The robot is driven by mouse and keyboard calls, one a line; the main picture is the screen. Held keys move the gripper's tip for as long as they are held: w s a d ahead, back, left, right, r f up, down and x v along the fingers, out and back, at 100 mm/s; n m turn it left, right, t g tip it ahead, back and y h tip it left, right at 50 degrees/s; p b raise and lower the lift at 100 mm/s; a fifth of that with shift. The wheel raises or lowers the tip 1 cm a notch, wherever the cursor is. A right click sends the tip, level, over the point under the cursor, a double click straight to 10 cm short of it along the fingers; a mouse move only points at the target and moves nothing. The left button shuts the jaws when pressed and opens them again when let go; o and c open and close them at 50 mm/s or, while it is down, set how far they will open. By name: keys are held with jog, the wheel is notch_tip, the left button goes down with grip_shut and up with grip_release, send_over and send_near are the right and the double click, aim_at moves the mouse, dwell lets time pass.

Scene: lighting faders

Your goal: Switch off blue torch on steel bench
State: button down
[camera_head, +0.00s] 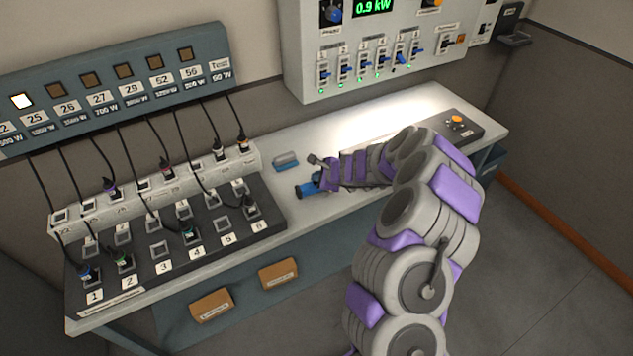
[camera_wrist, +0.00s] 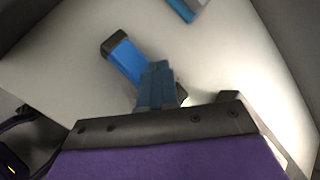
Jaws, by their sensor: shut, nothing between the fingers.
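The blue torch (camera_head: 306,190) lies on the pale top of the steel bench (camera_head: 300,222), right of the black socket panel. In the wrist view the torch (camera_wrist: 126,62) shows a blue body with a dark end at upper left; its other end is partly hidden behind my fingers. My gripper (camera_head: 319,179) is shut and empty, right at the torch. In the wrist view its fingertips (camera_wrist: 158,68) overlap the torch body; I cannot tell whether they touch it. The torch's switch cannot be made out. A bright patch lights the bench to the right.
A grey-and-blue block (camera_head: 286,160) lies just behind the torch. The socket panel (camera_head: 210,228) with several plugged cables fills the bench's left. A fader panel (camera_head: 375,60) hangs on the wall behind. A dark box with an orange button (camera_head: 457,120) sits at the right.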

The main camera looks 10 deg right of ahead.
dwell(0.4)
jog(key=shift+r+p, duration=0.45)
jog(key=shift+r, duration=0.05)
notch_tip(320, 180, up, 6)
jog(key=p, duration=0.5)
dwell(0.5)
